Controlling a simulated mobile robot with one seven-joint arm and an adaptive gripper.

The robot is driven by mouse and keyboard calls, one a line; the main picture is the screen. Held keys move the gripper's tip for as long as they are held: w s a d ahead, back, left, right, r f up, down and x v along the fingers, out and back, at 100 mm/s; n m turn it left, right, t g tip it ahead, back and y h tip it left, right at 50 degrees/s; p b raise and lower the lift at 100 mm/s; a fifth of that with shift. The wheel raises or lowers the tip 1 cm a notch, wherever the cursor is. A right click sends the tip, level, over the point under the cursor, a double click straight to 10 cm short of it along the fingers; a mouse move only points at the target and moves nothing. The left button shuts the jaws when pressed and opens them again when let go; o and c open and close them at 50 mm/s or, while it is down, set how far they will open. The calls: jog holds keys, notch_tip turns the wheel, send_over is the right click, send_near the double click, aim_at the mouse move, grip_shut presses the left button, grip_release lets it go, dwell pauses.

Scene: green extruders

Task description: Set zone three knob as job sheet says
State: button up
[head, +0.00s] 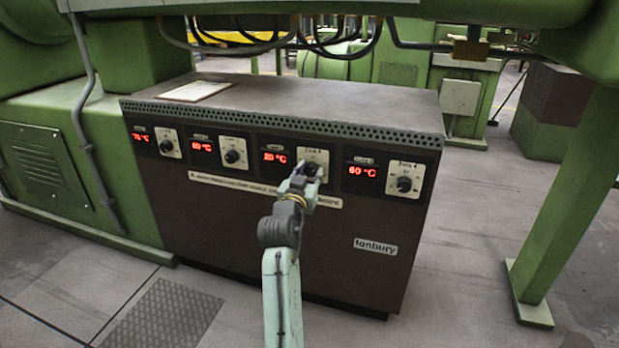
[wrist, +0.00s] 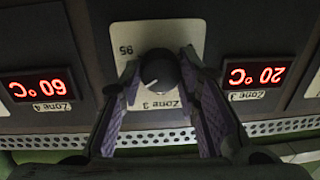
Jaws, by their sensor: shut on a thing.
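The zone three knob (wrist: 160,68) is a dark round knob on a pale dial plate (wrist: 128,38), upside down in the wrist view. My gripper (wrist: 160,78) is shut on this knob, one finger on each side. In the head view my gripper (head: 308,174) reaches the third panel from the left and hides most of the knob. The zone three display (wrist: 257,75) glows red and appears to read 20 °C. A paper sheet (head: 194,91), perhaps the job sheet, lies on top of the brown cabinet (head: 330,97); its writing is too small to read.
Beside it, the zone four display (head: 363,172) reads 60 °C, with its own knob (head: 404,184) to the right. Two more panels with knobs (head: 166,145) (head: 232,156) sit to the left. Cables (head: 290,40) hang above; a green post (head: 560,200) stands at the right.

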aim_at(314, 132)
dwell(0.3)
jog(key=o, duration=1.1)
jog(key=shift+o, duration=0.2)
notch_tip(314, 132, up, 10)
